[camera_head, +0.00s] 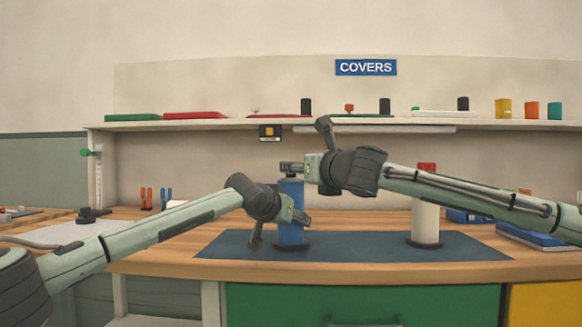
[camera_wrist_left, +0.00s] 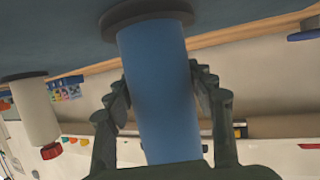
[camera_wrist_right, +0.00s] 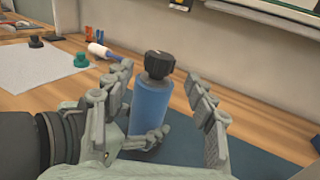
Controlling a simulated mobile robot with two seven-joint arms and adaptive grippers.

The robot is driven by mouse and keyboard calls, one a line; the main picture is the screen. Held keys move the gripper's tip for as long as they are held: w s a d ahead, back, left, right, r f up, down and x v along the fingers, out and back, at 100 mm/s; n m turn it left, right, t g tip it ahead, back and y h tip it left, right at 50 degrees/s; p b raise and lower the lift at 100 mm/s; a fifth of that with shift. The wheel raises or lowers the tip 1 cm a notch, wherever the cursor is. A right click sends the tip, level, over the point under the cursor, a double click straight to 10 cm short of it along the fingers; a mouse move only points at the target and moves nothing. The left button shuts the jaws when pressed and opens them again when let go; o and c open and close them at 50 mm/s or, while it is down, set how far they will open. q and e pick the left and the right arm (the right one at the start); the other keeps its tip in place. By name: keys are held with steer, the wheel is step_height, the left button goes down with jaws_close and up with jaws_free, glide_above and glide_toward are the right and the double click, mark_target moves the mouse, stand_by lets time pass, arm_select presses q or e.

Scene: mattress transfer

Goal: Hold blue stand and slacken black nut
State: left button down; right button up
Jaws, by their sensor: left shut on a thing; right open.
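The blue stand (camera_head: 290,198) is upright on the dark blue mat (camera_head: 350,248). The black nut (camera_wrist_right: 158,64) sits on its top, mostly covered in the head view by my right gripper. My left gripper (camera_head: 299,216) is shut on the blue stand from the side. In the left wrist view, the blue stand (camera_wrist_left: 158,85) lies between its two fingers. My right gripper (camera_head: 288,167) is open at the height of the nut. In the right wrist view, its fingertips are on either side of the nut and stand top, with a gap to each side.
A white stand (camera_head: 425,224) with a red top (camera_head: 426,167) is upright on the mat's right. A blue box (camera_head: 535,237) lies further right. A shelf (camera_head: 220,122) with covers runs behind. Orange and blue tools (camera_head: 146,198) stand at the back left.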

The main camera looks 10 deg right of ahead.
steer(key=x, duration=0.7)
steer(key=shift+w, duration=0.2)
steer(key=shift+c, duration=0.6)
steer(key=c, duration=1.1)
steer(key=shift+o, duration=0.2)
